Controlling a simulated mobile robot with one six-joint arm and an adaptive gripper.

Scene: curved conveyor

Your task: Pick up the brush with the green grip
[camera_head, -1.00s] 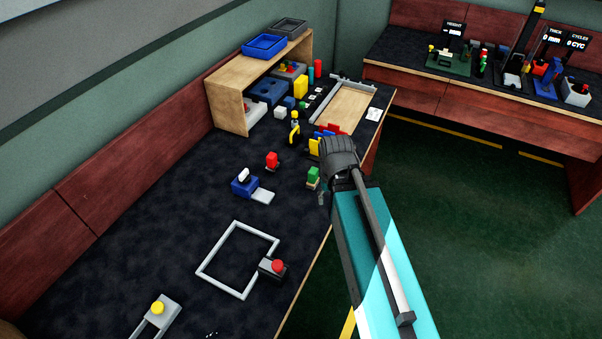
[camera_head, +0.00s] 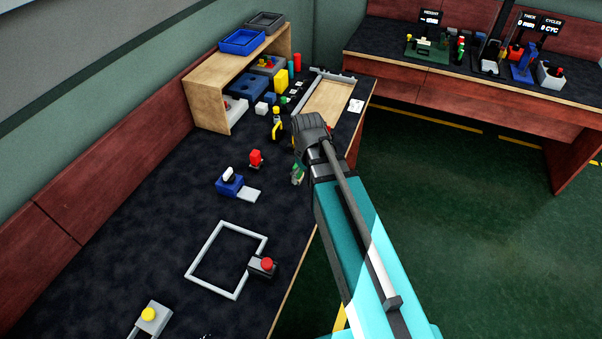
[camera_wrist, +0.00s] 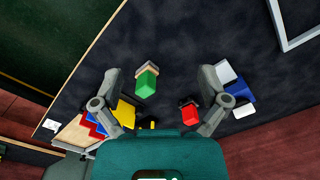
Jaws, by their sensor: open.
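The brush with the green grip (camera_wrist: 147,83) stands on the dark bench top; a pale strip shows at its base. In the wrist view it lies between the spread fingers of my gripper (camera_wrist: 160,75), nearer the left finger and apart from both. In the head view the brush (camera_head: 298,173) is partly covered by my gripper, whose fingertips are mostly hidden there. My gripper is open and empty. A similar piece with a red grip (camera_wrist: 188,113) shows near the right finger; it also stands on the bench in the head view (camera_head: 256,159).
A blue and white device (camera_head: 230,185) stands left of the brush. A grey square frame (camera_head: 205,252) and a red-button box (camera_head: 262,266) lie nearer. A wooden shelf (camera_head: 210,102) and a wooden tray (camera_head: 325,98) stand farther back. The bench edge runs close to the brush.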

